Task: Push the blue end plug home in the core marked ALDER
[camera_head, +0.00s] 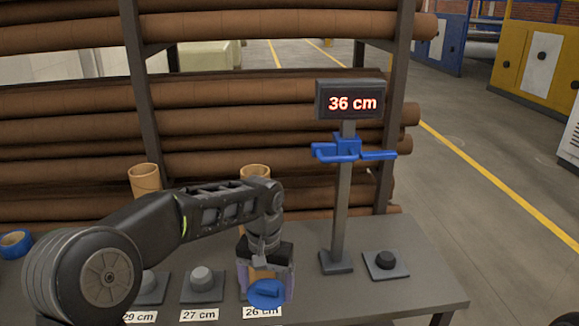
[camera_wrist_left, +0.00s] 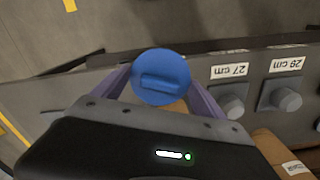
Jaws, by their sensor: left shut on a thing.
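The blue end plug (camera_head: 267,293) is a round disc with a raised grip bar. It sits at the near end of a tan cardboard core (camera_head: 262,274) between the fingers of my left gripper (camera_head: 267,281). In the left wrist view the plug (camera_wrist_left: 161,76) faces the camera and hides most of the core (camera_wrist_left: 176,105). My left gripper looks shut on this core. Whether the plug's flange touches the core's rim cannot be told. No ALDER marking is readable. My right gripper is not in view.
Several pegged stands with length labels, such as 27 cm (camera_head: 202,284), line the table front (camera_head: 420,285). A gauge display (camera_head: 350,102) reads 36 cm. Upright cores (camera_head: 145,181) stand behind my arm. A blue ring (camera_head: 15,244) lies far left. Racks of brown rolls (camera_head: 240,128) stand behind.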

